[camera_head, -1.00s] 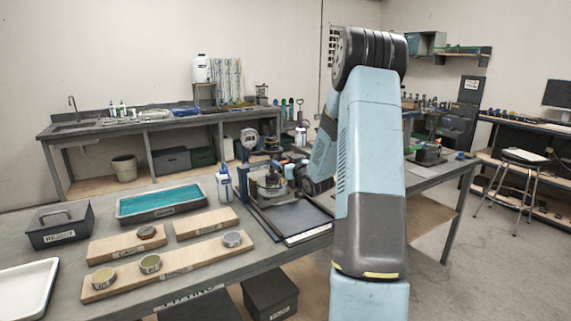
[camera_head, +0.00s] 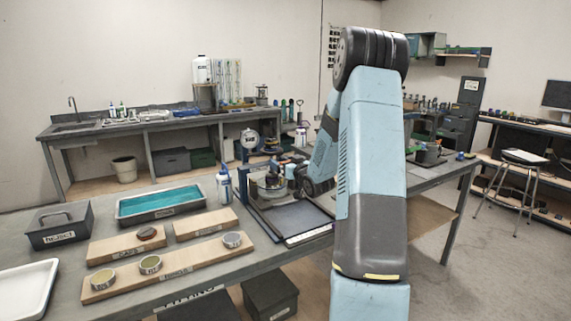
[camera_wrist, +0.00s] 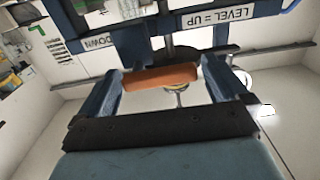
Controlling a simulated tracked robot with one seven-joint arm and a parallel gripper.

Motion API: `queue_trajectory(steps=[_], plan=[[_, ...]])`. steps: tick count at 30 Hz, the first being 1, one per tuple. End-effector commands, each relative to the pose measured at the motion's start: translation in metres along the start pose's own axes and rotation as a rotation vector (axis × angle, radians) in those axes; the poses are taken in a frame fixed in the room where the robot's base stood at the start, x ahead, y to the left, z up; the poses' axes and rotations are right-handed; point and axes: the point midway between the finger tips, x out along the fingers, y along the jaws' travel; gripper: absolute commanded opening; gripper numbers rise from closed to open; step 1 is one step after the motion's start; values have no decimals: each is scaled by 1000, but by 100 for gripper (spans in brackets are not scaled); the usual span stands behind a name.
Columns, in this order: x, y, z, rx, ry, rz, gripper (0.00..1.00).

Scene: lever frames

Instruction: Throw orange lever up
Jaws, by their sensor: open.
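The orange lever (camera_wrist: 160,78) shows in the wrist view as a short, rounded orange bar, slightly tilted. It lies between the two blue fingers of my gripper (camera_wrist: 162,66), which is open, with one finger near each end of the bar. I cannot tell whether either finger touches it. In the head view the blue lever frame (camera_head: 262,208) stands on the table beyond my arm. The orange lever cannot be made out there.
On the table (camera_head: 240,263) left of the frame are a white bottle (camera_head: 224,185), a teal-filled tray (camera_head: 160,201), wooden boards (camera_head: 205,222) with round pieces, and a dark box (camera_head: 60,226). My arm hides part of the table to the right.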

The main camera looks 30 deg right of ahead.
Motion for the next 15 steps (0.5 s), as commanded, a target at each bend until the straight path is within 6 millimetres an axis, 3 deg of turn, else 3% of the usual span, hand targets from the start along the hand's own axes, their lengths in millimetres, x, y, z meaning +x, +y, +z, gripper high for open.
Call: queue_trajectory(steps=[5, 15], plan=[[-24, 1, 1, 0, -2, 2, 100], [-91, 0, 1, -1, -2, 2, 100]])
